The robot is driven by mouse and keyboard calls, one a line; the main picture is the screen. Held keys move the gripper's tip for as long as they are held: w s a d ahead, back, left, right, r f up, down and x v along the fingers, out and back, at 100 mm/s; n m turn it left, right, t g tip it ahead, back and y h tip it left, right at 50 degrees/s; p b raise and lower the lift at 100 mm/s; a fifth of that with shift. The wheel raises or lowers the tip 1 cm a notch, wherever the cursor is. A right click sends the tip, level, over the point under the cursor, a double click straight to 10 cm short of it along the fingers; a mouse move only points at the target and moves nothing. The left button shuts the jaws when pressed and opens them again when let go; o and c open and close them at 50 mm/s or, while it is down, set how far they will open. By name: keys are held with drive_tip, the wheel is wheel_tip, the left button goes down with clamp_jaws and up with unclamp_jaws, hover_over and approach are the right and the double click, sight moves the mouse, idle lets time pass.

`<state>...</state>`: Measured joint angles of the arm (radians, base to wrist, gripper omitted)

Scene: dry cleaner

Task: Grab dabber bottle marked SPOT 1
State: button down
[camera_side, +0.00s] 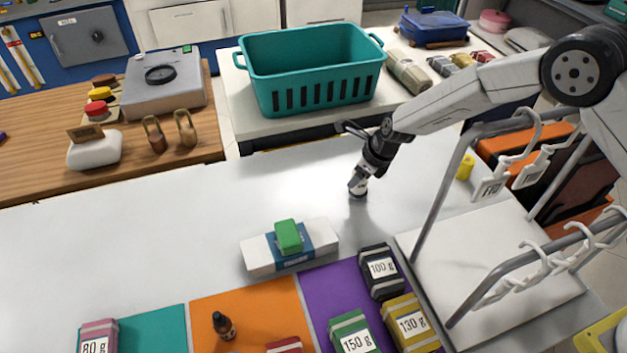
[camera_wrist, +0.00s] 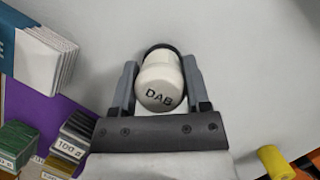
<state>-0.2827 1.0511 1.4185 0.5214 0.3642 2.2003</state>
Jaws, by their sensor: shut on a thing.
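My gripper (camera_side: 366,174) points down at the bare middle of the pale counter. Its two fingers (camera_wrist: 159,82) are shut on the sides of a white dabber bottle (camera_wrist: 160,72), with the word DAB on its rounded end. In the side view, the bottle (camera_side: 358,187) shows below the fingers, close to or on the counter; I cannot tell if it touches. A SPOT 1 marking cannot be read in either view.
A white stack with a blue band (camera_side: 268,254) and a green block (camera_side: 288,236) lies front left of my gripper. Labelled weight blocks (camera_side: 380,270) stand on coloured mats. A metal rack (camera_side: 445,215) stands at right. The counter's left is clear.

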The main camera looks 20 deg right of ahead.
wheel_tip(320, 180, up, 9)
drive_tip(key=shift+r, duration=0.1)
idle(0.4)
drive_tip(key=shift+d, duration=0.1)
idle(0.4)
